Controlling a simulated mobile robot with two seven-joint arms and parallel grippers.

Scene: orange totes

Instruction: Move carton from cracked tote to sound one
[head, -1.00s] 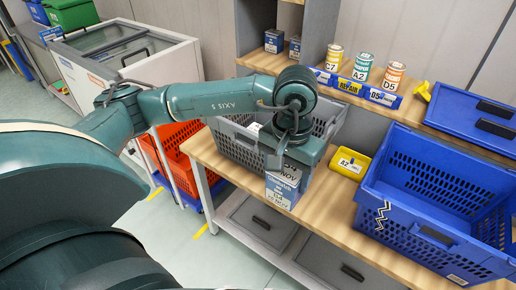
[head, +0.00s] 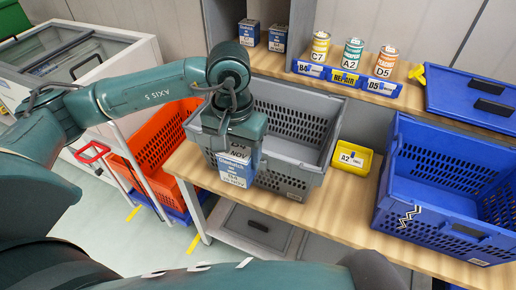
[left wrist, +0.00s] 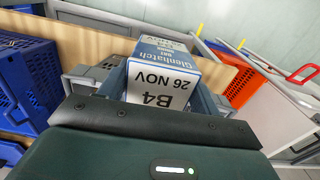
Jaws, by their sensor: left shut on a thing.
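My left gripper (head: 241,146) is shut on a blue-and-white carton (head: 238,170) and holds it upright, with the fingers on its upper part. In the left wrist view the carton (left wrist: 163,88) sits between the fingers, with "B4" and "26 NOV" on its label. The grey tote (head: 290,186) stands on the wooden bench behind the carton. The carton overlaps its front wall in the picture; I cannot tell whether it is above the rim or in front of it. The blue tote (head: 436,243) at the right has a zigzag crack on its front corner. My right gripper is not in view.
A small yellow bin (head: 351,160) lies between the totes. Three labelled cans (head: 352,54) stand on the shelf behind, beside a blue lid (head: 471,99). Two boxes (head: 278,38) stand further left. An orange tote (head: 160,142) is left of the bench.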

